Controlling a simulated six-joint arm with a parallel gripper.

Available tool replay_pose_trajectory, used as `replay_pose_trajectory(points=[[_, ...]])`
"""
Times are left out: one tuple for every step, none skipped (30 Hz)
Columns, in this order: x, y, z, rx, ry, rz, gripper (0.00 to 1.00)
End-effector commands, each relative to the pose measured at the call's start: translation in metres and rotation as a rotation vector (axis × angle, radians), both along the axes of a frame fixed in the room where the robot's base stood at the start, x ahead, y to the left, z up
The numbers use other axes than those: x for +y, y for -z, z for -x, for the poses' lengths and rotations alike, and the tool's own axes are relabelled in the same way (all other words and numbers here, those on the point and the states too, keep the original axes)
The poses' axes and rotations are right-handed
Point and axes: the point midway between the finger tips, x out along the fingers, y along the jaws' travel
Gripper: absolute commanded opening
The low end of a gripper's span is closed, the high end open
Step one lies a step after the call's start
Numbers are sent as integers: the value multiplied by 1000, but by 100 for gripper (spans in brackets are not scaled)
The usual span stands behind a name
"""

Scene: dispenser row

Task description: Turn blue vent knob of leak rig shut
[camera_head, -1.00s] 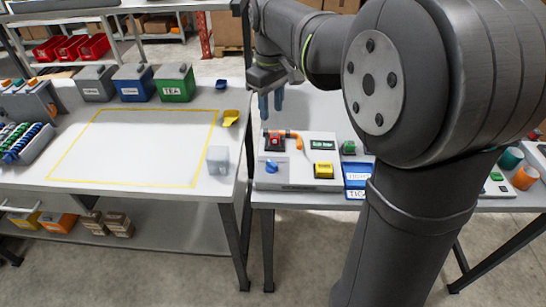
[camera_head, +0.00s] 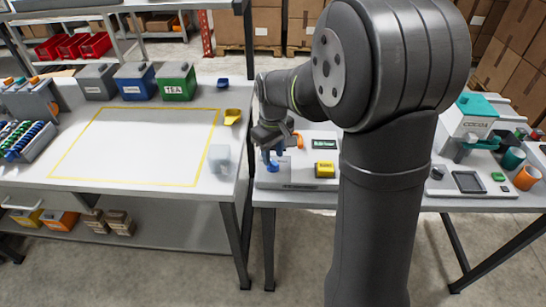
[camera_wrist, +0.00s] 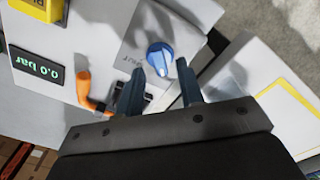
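The leak rig (camera_head: 300,183) is a light grey box on the right bench. Its blue vent knob (camera_wrist: 160,58) has a pale pointer mark, and lettering on the panel beside it seems to end in "UT". The knob also shows low on the rig's left side in the head view (camera_head: 273,168). My gripper (camera_wrist: 159,68) is open and empty. Its two dark blue fingertips are spread just short of the knob, one toward each side; I cannot tell whether they touch it. In the head view my gripper (camera_head: 270,155) hangs right over the knob.
The rig has an orange lever (camera_wrist: 85,88), a display (camera_wrist: 37,66) reading about 0.0 bar, and a yellow block (camera_head: 325,169). A translucent block (camera_head: 219,158) stands near the left table's edge. A cocoa dispenser (camera_head: 473,118) and cups are on the right.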

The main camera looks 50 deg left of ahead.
Motion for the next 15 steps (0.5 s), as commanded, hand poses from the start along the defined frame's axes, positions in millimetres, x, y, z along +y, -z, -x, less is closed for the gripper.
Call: replay_pose_trajectory(points=[[0,6,0,1,0,1,35],[0,9,0,1,0,1,35],[0,13,0,0,0,1,35],[0,15,0,0,0,0,35],[0,17,0,0,0,0,35],[0,18,0,0,0,0,35],[0,19,0,0,0,0,35],[0,20,0,0,0,0,35],[0,20,0,0,0,0,35],[0,20,0,0,0,0,35],[0,20,0,0,0,-1,35],[0,20,0,0,0,-1,35],[0,20,0,0,0,-1,35],[0,20,0,0,0,-1,35],[0,20,0,0,0,-1,35]])
